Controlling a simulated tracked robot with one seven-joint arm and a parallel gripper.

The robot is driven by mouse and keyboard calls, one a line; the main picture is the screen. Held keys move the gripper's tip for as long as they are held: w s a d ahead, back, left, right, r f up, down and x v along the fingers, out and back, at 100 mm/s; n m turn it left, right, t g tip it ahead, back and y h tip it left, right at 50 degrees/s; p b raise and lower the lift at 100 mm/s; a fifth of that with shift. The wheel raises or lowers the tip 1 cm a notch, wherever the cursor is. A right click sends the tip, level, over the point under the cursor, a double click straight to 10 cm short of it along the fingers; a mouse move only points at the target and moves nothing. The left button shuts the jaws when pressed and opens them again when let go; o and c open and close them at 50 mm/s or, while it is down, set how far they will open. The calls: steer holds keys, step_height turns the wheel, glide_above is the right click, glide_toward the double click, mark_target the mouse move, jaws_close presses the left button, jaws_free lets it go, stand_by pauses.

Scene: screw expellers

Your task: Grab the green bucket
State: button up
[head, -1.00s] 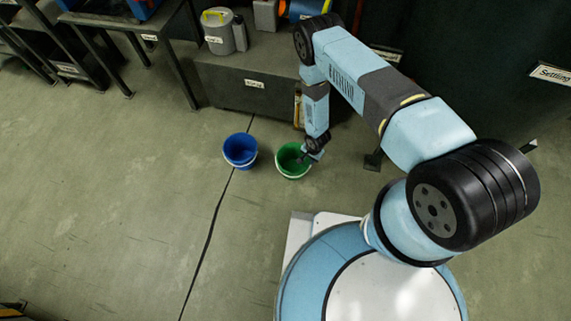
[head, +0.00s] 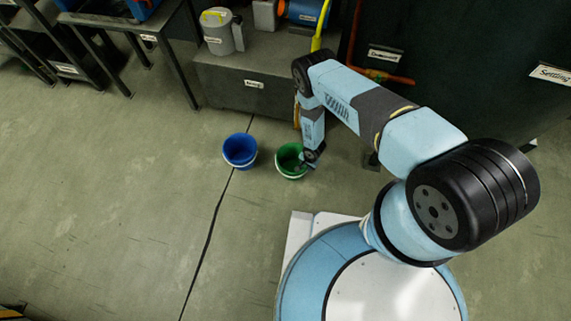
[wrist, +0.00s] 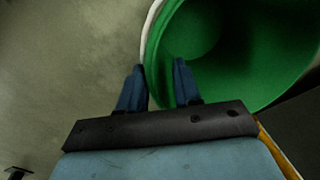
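The green bucket (head: 287,172) stands upright on the floor in the head view, and nothing shows inside it. My gripper (head: 311,160) is at its right rim, pointing down. In the wrist view the green bucket (wrist: 225,60) fills the upper right, with its pale rim or handle along the left edge. My gripper (wrist: 160,76) is open there, its two blue fingers apart. One finger is over the inside of the bucket and the other is outside, with the rim between them. Contact with the wall cannot be told.
A blue bucket (head: 239,152) stands on the floor just left of the green one. A dark grey bench (head: 230,85) with a grey container (head: 217,38) on it stands behind. Open floor (head: 120,200) lies to the left and in front.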

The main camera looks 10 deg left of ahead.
steer(key=shift+c, duration=0.2)
jaws_close()
stand_by(1.3)
